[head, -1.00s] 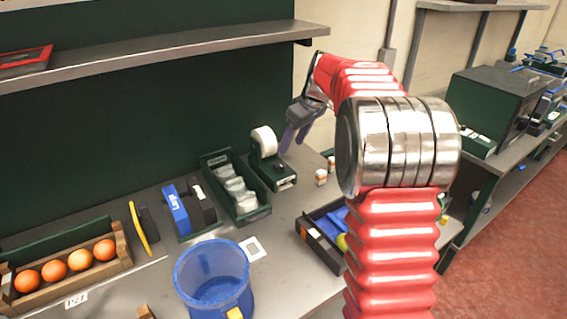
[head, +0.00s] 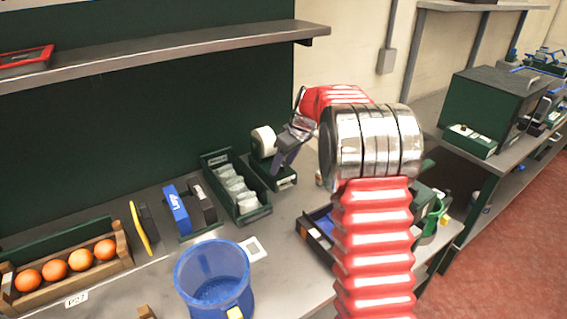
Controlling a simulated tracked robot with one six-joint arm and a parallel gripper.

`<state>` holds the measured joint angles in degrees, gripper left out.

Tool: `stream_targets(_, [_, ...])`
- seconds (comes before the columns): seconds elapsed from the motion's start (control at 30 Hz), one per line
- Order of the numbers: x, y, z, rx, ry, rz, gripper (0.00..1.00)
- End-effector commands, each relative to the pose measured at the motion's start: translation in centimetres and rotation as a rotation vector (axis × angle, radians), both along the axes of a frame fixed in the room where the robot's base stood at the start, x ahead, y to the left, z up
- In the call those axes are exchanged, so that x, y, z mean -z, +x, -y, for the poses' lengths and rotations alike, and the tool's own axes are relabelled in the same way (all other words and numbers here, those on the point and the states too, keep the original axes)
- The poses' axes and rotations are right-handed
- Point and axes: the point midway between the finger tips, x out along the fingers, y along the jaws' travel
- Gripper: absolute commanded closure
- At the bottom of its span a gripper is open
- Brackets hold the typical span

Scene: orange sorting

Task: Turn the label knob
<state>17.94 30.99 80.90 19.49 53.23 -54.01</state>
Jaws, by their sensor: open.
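The label dispenser (head: 284,186) is a dark green unit with a white roll (head: 263,141) at its back, standing on the bench at the picture's centre. My gripper (head: 280,164) is open, its dark fingers pointing down over the dispenser, just right of and in front of the roll. The fingers cover the part of the dispenser where the knob sits, so the knob is hidden. I cannot tell whether the fingers touch it or are around it.
A blue bucket (head: 212,278) and a wooden crate of oranges (head: 68,268) are in front and left. A shelf (head: 170,49) hangs above.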

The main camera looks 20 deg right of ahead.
Motion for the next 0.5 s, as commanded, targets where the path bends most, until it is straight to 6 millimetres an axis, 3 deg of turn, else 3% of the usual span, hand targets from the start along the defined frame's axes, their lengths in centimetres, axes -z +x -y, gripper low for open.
stream_targets(0.07, [-0.01,-0.01,0.01,0.0,0.0,0.0,0.48])
stream_targets(0.5, [-0.04,-0.02,0.05,0.001,0.0,0.0,0.79])
